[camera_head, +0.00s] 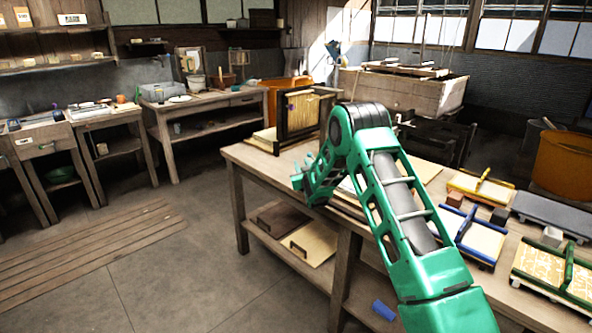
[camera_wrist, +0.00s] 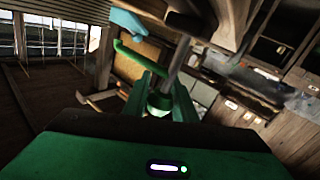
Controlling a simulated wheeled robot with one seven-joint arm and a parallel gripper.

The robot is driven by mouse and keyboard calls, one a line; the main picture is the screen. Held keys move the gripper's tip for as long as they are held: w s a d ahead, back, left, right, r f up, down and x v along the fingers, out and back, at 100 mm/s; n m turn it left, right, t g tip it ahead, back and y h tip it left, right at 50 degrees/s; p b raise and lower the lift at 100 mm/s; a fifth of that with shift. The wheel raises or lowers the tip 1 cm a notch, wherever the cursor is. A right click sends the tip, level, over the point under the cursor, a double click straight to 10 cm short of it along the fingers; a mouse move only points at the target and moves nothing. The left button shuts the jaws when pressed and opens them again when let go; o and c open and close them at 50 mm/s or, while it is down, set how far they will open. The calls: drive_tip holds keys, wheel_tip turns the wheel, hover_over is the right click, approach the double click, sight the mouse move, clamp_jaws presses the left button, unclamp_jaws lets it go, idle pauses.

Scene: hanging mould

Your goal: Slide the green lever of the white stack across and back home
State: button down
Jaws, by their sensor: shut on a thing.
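My gripper (camera_head: 305,180) is at the left end of the near workbench, just in front of an upright dark frame. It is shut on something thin. A pale, whitish stack (camera_head: 346,190) lies on the bench right beside it, partly hidden by my green arm. A green bar, apparently the green lever (camera_wrist: 135,58), shows in the wrist view at the jaws, beside a grey rod (camera_wrist: 180,55). The lever and my gripper share nearly the same green, so where one ends is hard to tell.
The upright dark frame (camera_head: 301,112) with a yellowish panel stands behind the gripper. Trays with a yellow bar (camera_head: 482,181), a blue bar (camera_head: 467,222) and a green bar (camera_head: 568,262) lie on the bench to the right.

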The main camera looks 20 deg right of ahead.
drive_tip(key=shift+w+r, duration=0.15)
drive_tip(key=shift+r, duration=0.05)
drive_tip(key=c, duration=1.5)
unclamp_jaws()
drive_tip(key=shift+w+a+f, duration=0.1)
drive_tip(key=shift+o, duration=0.2)
drive_tip(key=shift+s+f, duration=0.1)
drive_tip(key=shift+s, duration=0.1)
drive_tip(key=s+a, duration=0.1)
drive_tip(key=s, duration=0.9)
drive_tip(key=shift+s+a, duration=0.15)
